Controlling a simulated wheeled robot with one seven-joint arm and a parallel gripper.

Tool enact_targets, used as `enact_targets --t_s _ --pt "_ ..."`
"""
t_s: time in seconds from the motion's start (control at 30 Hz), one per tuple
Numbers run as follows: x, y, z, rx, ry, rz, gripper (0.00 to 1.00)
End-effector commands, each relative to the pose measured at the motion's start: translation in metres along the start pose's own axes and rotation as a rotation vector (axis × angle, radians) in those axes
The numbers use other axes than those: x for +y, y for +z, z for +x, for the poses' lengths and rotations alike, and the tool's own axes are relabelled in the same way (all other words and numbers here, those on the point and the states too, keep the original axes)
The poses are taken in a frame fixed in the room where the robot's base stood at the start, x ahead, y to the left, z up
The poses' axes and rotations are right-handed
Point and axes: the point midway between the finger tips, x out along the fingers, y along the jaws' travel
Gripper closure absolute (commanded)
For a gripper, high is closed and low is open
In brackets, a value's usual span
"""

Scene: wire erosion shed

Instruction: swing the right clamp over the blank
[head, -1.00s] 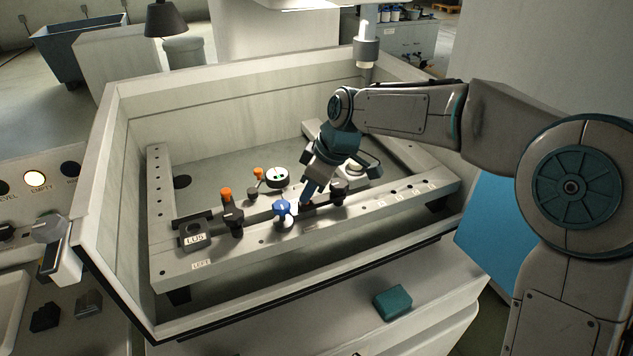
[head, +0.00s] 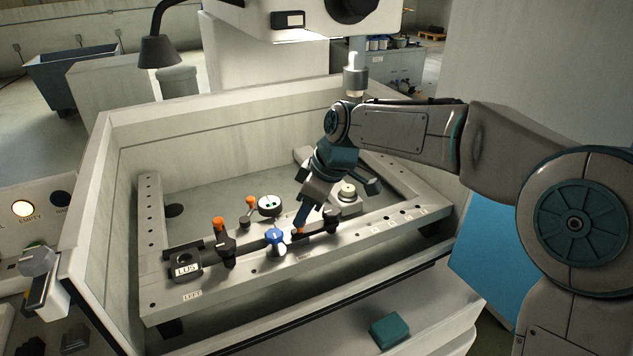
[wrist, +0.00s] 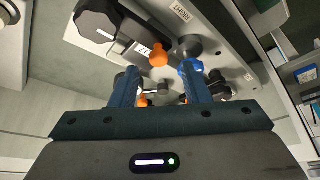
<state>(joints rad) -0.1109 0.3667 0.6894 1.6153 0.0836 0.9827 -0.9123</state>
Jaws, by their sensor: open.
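The right clamp, a dark post and arm (head: 328,220) with an orange knob (head: 298,232), sits on the front rail of the pale frame (head: 225,281). My gripper (head: 303,217) is over this clamp, its blue fingers pointing down by the orange knob. The blue knob also shows in the head view (head: 274,238). I cannot tell which piece is the blank; my fingers hide part of the area.
A second clamp with an orange knob (head: 219,224) stands at left beside a dark labelled block (head: 185,264). A round dial (head: 270,206) is behind the rail. Tank walls (head: 110,190) surround the frame. A teal block (head: 390,330) lies on the front ledge.

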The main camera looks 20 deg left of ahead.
Motion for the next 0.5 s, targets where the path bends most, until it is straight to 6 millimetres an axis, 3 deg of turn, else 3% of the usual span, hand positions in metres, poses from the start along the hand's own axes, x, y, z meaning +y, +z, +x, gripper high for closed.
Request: enact_targets --t_s 0.3,0.5 --pt "0.001 -0.001 -0.074 0.003 0.005 -0.002 0.58" --pt "0.000 -0.001 -0.101 0.001 0.001 -0.003 0.58"
